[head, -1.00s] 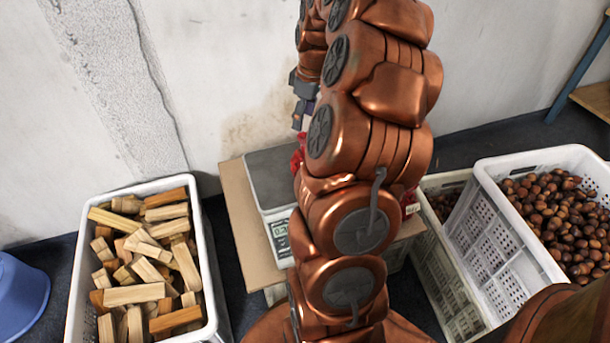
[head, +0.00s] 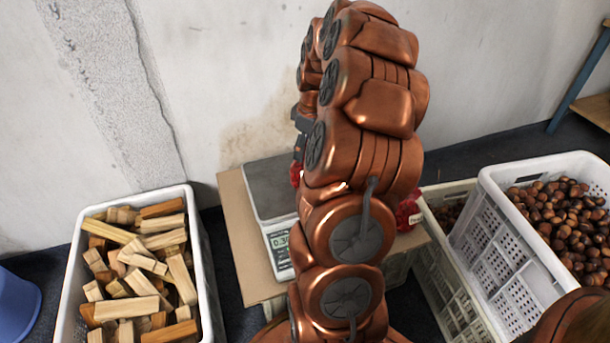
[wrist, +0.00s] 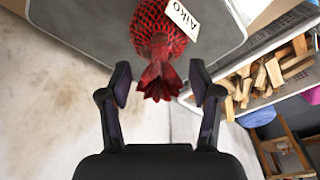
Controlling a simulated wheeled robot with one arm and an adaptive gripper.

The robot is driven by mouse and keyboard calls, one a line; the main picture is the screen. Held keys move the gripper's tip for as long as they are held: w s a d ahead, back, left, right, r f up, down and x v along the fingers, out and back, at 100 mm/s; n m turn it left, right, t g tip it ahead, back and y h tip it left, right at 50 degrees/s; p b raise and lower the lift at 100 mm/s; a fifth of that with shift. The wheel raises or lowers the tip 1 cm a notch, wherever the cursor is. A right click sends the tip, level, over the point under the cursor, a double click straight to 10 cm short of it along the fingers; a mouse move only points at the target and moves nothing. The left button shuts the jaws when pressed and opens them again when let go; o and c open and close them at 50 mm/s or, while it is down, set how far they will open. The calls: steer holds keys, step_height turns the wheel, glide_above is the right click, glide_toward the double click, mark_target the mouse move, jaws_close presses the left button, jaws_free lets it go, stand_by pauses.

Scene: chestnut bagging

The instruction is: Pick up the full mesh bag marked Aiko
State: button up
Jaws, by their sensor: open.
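The red mesh bag (wrist: 155,28) has a white tag reading "Aiko" in the wrist view. It looks filled and sits on the grey scale plate (wrist: 85,20), its gathered red neck toward me. My gripper (wrist: 160,76) is open, with one finger on each side of the neck and a gap to both. In the head view only a red sliver of the bag (head: 296,174) shows on the scale (head: 262,190); my arm hides the rest.
Another red bag (head: 408,214) with a white tag is partly hidden right of my arm. A crate of wood pieces (head: 203,255) stands left. A crate of chestnuts (head: 500,200) stands right, with a lower crate (head: 427,262) beside it. The wall (head: 235,70) is close behind.

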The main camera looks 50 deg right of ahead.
steer(key=shift+c, duration=0.3)
jaws_close()
stand_by(0.5)
